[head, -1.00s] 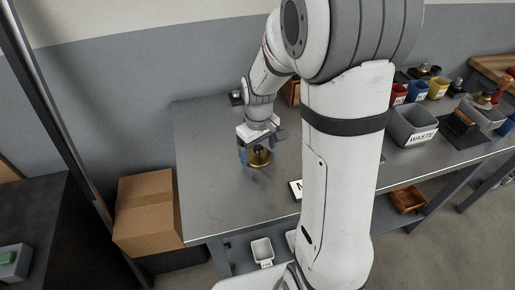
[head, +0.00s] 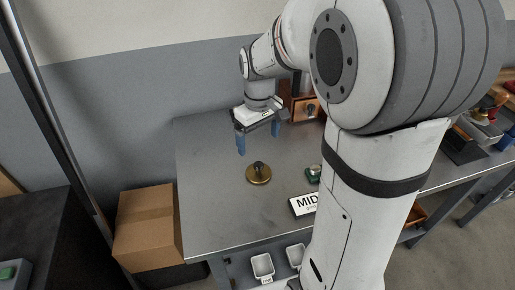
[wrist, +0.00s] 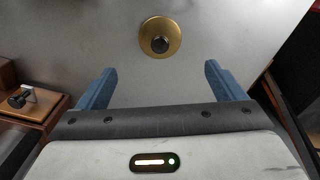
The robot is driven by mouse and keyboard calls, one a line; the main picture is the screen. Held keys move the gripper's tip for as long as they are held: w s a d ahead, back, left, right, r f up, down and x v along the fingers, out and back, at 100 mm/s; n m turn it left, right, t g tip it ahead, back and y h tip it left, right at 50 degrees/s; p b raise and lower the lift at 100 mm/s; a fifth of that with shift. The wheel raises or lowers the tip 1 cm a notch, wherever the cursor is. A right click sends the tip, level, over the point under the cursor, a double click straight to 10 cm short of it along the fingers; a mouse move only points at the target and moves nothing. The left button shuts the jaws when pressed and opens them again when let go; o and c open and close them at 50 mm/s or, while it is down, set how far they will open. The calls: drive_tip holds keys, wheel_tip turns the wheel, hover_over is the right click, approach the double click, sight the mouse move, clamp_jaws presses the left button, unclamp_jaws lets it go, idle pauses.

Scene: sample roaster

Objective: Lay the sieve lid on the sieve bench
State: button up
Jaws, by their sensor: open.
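The sieve lid (head: 259,174), a round brass disc with a dark knob, lies flat on the grey metal bench top (head: 215,210). It also shows in the wrist view (wrist: 160,38), beyond the fingertips and between their lines. My gripper (head: 257,143) is open and empty, with its blue fingers apart, above and behind the lid. In the wrist view the open fingers (wrist: 158,82) are clear of the lid, and nothing is between them.
A wooden box with a dark knob (head: 305,107) is at the back. A cardboard box (head: 146,225) is left of the bench. Bench top around the lid is clear.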

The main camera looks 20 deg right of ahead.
drive_tip(key=s+r+m+t, duration=0.2)
drive_tip(key=s+m, duration=0.2)
drive_tip(key=s, duration=1.1)
drive_tip(key=shift+s+a+m, duration=0.15)
drive_tip(key=shift+s+m, duration=0.1)
drive_tip(key=shift+m, duration=0.05)
drive_tip(key=shift+r, duration=0.1)
